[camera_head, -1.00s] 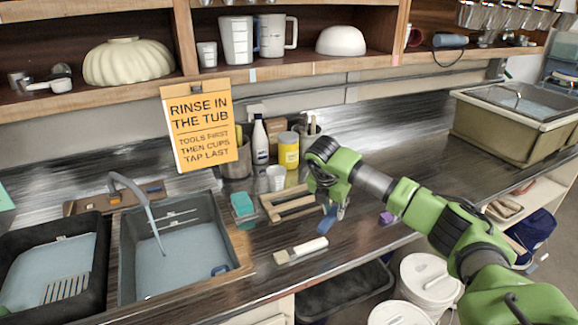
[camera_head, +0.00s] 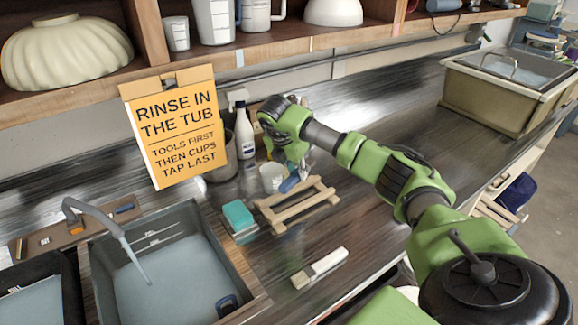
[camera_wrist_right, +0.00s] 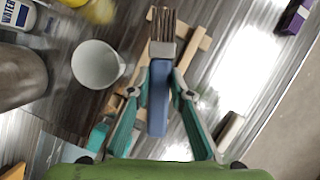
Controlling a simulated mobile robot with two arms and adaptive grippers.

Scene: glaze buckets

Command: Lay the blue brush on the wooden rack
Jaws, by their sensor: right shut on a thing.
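My right gripper (camera_head: 297,172) is shut on the blue brush (camera_head: 289,184), around its handle. In the right wrist view, the blue handle (camera_wrist_right: 158,105) sits between the fingers (camera_wrist_right: 160,93), and the brown bristles point away from the wrist. The wooden rack (camera_head: 305,212) stands on the counter with its rails showing. In the head view the brush is at the rack's back left. The wrist view shows the brush in front of the rack (camera_wrist_right: 193,50); the gap between them cannot be told. My left gripper is not in view.
A white cup (camera_head: 272,177) stands close behind the rack, with a white bottle (camera_head: 244,135) farther back. A teal sponge (camera_head: 238,215) lies left of the rack. A pale-handled brush (camera_head: 320,268) lies in front.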

